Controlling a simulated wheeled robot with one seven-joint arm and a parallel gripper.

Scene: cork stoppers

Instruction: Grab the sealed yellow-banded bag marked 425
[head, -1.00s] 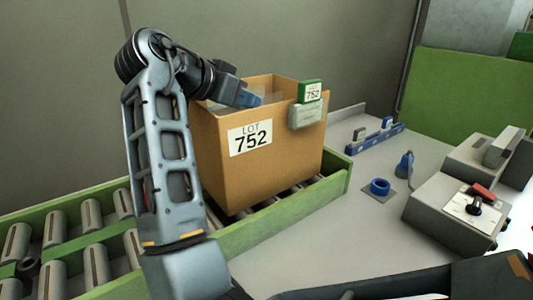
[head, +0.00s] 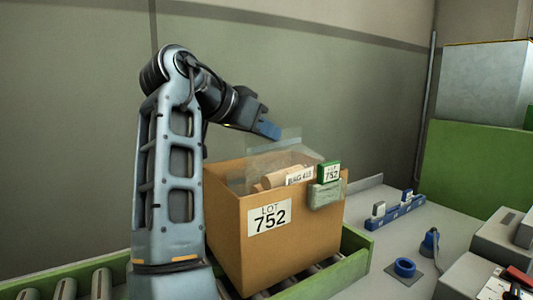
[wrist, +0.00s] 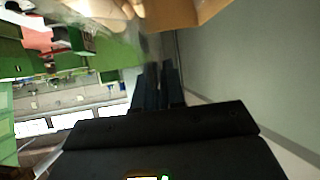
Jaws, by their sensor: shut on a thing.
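My gripper (head: 268,131) is above the cardboard box (head: 300,235) marked LOT 752, its blue fingertips shut on the top of a clear plastic bag (head: 284,148). The bag hangs from the fingers, with its lower part still inside the box. It holds tan, cork-like pieces and has a white label (head: 299,176) that starts BAG 4; I cannot read the last digits surely. No yellow band can be made out. In the wrist view the dark fingers (wrist: 158,88) are close together, and the bag's pale contents (wrist: 118,9) show blurred at the top.
A green-and-white 752 tag (head: 330,171) and a grey block (head: 326,194) are at the box's right rim. The box stands on a green-railed roller conveyor (head: 358,258). A blue rack (head: 395,212) and blue ring (head: 404,267) are on the bench to the right.

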